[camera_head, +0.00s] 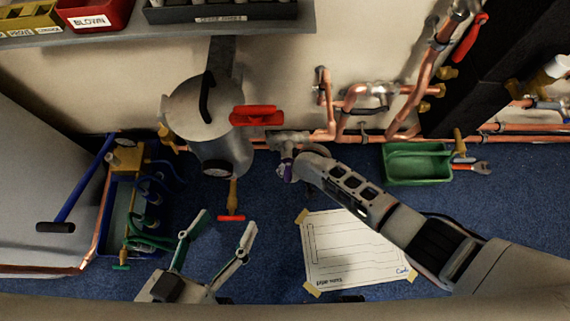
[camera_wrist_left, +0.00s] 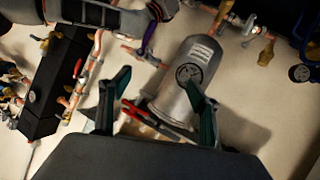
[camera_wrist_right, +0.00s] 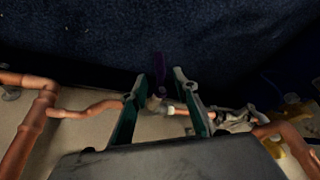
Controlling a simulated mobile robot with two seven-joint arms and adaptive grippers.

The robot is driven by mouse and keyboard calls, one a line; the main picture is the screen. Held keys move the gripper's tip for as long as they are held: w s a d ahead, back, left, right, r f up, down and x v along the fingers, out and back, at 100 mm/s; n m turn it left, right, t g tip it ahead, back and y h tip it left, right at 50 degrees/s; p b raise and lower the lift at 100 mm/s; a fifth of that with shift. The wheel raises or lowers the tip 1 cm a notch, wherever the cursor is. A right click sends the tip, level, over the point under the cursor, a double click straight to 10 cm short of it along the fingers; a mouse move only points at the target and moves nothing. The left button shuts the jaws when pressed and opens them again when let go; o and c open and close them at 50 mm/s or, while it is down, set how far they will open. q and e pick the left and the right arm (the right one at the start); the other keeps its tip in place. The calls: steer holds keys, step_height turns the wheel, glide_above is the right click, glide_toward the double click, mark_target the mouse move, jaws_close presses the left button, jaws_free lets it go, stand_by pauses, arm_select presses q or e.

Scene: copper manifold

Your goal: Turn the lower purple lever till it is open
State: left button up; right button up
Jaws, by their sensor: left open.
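The purple lever (camera_head: 287,170) hangs below a valve on the copper pipe, right of the grey tank. It also shows in the left wrist view (camera_wrist_left: 149,38) and, dim, in the right wrist view (camera_wrist_right: 160,68). My right gripper (camera_wrist_right: 164,82) is at this valve, its fingers apart and part-way closed, with the lever showing between and beyond the tips. In the head view my right arm hides most of that gripper and part of the valve. My left gripper (camera_head: 227,218) is open and empty, low in front of the tank, well away from the lever.
The grey tank (camera_head: 207,120) has a red handle (camera_head: 257,116) on its right. A green tray (camera_head: 416,164) and a taped paper sheet (camera_head: 352,250) lie on the blue floor. A blue rack with hoses (camera_head: 140,205) stands left. A shelf with bins (camera_head: 180,30) overhangs the top left.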

steer(key=b+x, duration=0.1)
steer(key=x, duration=0.1)
steer(key=b+x, duration=0.1)
steer(key=x, duration=0.1)
steer(key=b+x, duration=0.1)
steer(key=x, duration=0.1)
steer(key=shift+s+f+b, duration=0.25)
steer(key=shift+s+b, duration=0.05)
steer(key=shift+b, duration=0.1)
arm_select(q)
steer(key=d+n, duration=0.1)
steer(key=n, duration=0.1)
steer(key=d+n, duration=0.1)
steer(key=s+d+n, duration=0.1)
steer(key=d+n, duration=0.1)
steer(key=shift+s+f+n+t, duration=0.1)
steer(key=shift+f+n+t, duration=0.2)
arm_select(e)
steer(key=shift+w+r, duration=0.1)
steer(key=shift+w, duration=0.1)
jaws_close()
